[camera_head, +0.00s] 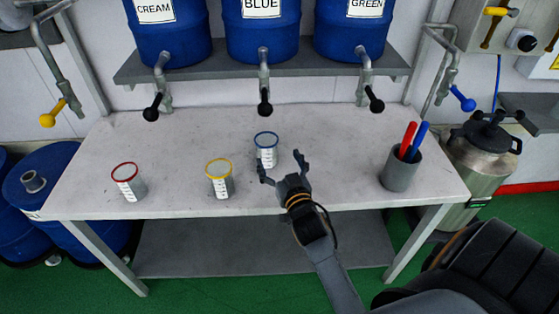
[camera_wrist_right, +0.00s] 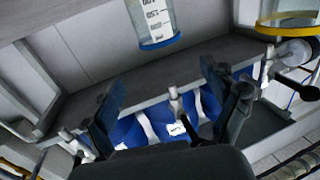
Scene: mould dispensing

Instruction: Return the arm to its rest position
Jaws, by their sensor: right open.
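My right gripper (camera_head: 281,163) is open and empty above the front part of the white table (camera_head: 330,185). Its fingers also show spread apart in the right wrist view (camera_wrist_right: 166,90). The blue-rimmed measuring cup (camera_head: 266,150) stands upright just behind the left finger in the head view; nothing is between the fingertips. In the wrist view this cup (camera_wrist_right: 155,22) is at the top, clear of the fingers. The yellow-rimmed cup (camera_head: 219,180) and the red-rimmed cup (camera_head: 127,183) stand to the left on the table. My left gripper is not in view.
A grey holder (camera_head: 400,172) with a red and a blue stick stands at the table's right end. Blue drums (camera_head: 262,40) with black-handled taps stand on a shelf (camera_head: 225,68) above the table's back. A metal vessel (camera_head: 482,165) stands beyond the right edge. The table's middle right is clear.

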